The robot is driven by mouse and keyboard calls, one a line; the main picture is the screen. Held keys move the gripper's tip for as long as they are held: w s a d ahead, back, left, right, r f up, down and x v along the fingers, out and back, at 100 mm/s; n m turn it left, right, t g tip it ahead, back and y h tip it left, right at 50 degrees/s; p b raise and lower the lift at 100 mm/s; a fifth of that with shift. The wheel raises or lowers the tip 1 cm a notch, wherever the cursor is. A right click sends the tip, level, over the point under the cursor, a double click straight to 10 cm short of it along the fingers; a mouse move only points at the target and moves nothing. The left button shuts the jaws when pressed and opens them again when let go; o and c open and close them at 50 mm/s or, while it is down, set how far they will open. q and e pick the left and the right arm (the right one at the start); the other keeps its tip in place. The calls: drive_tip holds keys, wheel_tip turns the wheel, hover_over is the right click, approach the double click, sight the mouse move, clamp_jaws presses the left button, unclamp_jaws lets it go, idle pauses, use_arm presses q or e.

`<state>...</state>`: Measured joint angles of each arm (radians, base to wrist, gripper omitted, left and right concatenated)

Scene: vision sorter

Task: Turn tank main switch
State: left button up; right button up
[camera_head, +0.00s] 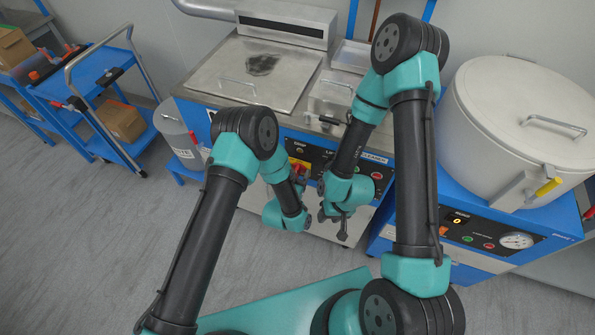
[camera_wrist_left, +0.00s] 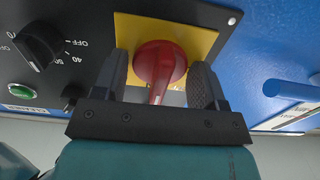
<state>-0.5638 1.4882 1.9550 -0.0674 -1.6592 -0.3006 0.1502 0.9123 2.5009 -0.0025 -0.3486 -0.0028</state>
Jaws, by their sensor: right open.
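The tank main switch is a red rotary knob (camera_wrist_left: 160,66) on a yellow plate (camera_wrist_left: 204,40); its handle part points toward my gripper's base in the left wrist view. In the head view the red and yellow switch (camera_head: 298,166) is on the front panel of the steel tank unit, partly hidden by my left arm. My left gripper (camera_wrist_left: 159,84) is open, with one finger on each side of the knob; I cannot tell whether they touch it. My right gripper (camera_head: 335,218) is open and empty in front of the panel, right of and below the left one.
A black dial (camera_wrist_left: 40,45) and a green button (camera_wrist_left: 25,92) sit left of the switch in the wrist view. A white lidded round tank (camera_head: 520,110) stands at the right. A blue cart (camera_head: 95,85) and a grey bin (camera_head: 180,135) stand left. Floor at lower left is clear.

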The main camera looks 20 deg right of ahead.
use_arm(q)
drive_tip(key=c, duration=0.5)
drive_tip(key=n, duration=1)
drive_tip(key=o, duration=0.9)
drive_tip(key=v, duration=0.8)
idle(0.5)
